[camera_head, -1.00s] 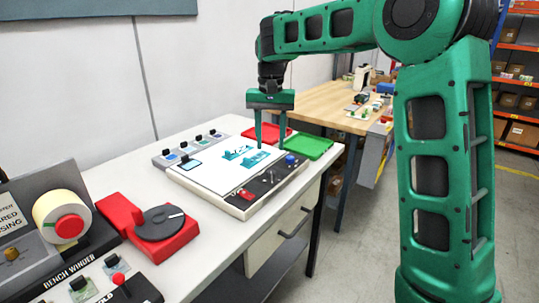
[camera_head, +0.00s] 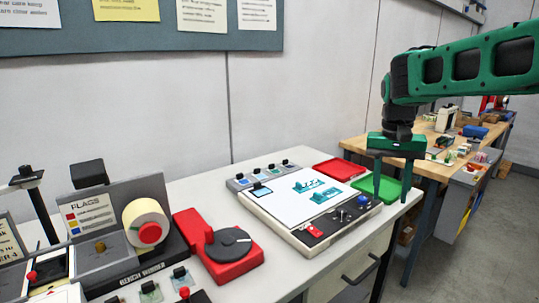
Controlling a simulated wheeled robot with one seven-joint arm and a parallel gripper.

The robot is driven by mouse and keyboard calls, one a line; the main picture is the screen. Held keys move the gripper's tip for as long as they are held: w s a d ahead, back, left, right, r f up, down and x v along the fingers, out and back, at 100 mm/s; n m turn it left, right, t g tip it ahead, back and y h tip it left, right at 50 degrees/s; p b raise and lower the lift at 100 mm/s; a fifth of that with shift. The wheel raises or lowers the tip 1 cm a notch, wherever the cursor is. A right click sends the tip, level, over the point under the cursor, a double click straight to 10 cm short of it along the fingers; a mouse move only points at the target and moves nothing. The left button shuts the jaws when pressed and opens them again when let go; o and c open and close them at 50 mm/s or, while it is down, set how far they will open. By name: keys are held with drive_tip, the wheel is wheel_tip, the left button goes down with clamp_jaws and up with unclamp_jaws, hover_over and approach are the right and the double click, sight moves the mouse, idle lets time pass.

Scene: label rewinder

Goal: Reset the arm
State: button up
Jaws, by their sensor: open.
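My green arm reaches in from the right edge. My gripper (camera_head: 390,187) points down with its two fingers apart and nothing between them. It is above or in front of the green tray (camera_head: 391,190), near the right end of the white table; I cannot tell its exact height. The white panel (camera_head: 300,200) with teal pictures, a red switch and a blue knob lies to the left of my gripper.
A red tray (camera_head: 338,170) sits behind the panel. A red device with a dark dial (camera_head: 229,245) and the bench winder with its label roll (camera_head: 147,223) stand on the left. A wooden bench (camera_head: 425,160) with small items is at the back right.

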drive_tip(key=s+d+f, duration=0.2)
drive_tip(key=s+d, duration=0.2)
drive_tip(key=s, duration=0.5)
drive_tip(key=s+d+f, duration=0.2)
drive_tip(key=s+d, duration=0.3)
drive_tip(key=s, duration=0.3)
drive_tip(key=s+f, duration=0.3)
drive_tip(key=s, duration=0.4)
drive_tip(key=s+f+m+y, duration=0.1)
drive_tip(key=s+f, duration=0.2)
drive_tip(key=s, duration=0.4)
drive_tip(key=shift+f, duration=0.35)
drive_tip(key=shift+a, duration=0.1)
drive_tip(key=shift+w+f, duration=0.25)
drive_tip(key=shift+w, duration=0.4)
